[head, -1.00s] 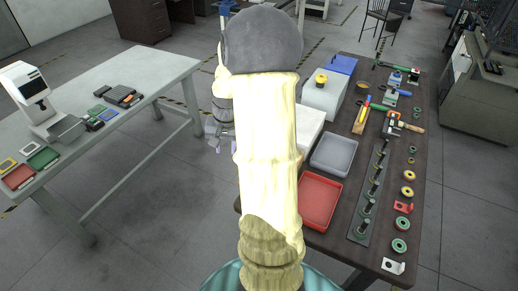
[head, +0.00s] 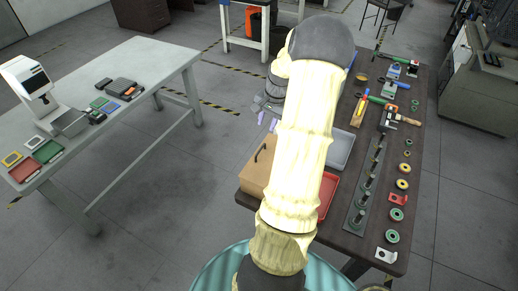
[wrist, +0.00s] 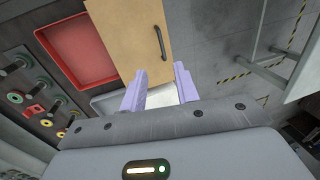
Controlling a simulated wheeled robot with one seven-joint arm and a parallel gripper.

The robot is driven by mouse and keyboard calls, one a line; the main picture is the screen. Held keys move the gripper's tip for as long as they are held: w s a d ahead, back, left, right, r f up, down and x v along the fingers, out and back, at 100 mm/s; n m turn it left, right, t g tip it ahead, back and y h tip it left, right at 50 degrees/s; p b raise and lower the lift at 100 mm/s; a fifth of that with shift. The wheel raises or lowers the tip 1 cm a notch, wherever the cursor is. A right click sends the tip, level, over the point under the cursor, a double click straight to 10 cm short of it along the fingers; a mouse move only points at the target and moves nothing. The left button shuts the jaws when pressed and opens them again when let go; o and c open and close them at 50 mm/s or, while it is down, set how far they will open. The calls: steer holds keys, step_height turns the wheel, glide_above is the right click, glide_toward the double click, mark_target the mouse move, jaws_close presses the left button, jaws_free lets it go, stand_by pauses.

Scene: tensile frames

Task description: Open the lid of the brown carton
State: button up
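The brown carton (head: 258,168) stands at the near left edge of the dark table in the head view, left of my arm. Its flat tan top has a dark bar handle. In the wrist view the carton's top (wrist: 125,35) is at the upper middle, with the handle (wrist: 160,44) near its right edge. The lid looks flat and closed. My gripper (wrist: 158,80) has two purple fingers spread apart with nothing between them. The fingertips are apart from the handle, which lies ahead of them. In the head view my gripper (head: 267,118) is beyond the carton, partly hidden by my arm.
A red tray (wrist: 75,50) lies beside the carton; a grey tray (head: 342,148) is farther back. Bolts, rings and tools crowd the table's right side. The floor to the left is clear, up to a grey table (head: 150,60).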

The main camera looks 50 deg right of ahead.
mark_target(258, 153)
steer(key=w+f+p, duration=0.1)
steer(key=f, duration=0.4)
steer(key=w+f+p, duration=0.1)
steer(key=f+p, duration=0.1)
steer(key=f, duration=0.3)
steer(key=w+a+f+p, duration=0.1)
steer(key=f, duration=0.5)
steer(key=shift+w, duration=0.1)
steer(key=shift+r, duration=0.1)
jaws_close()
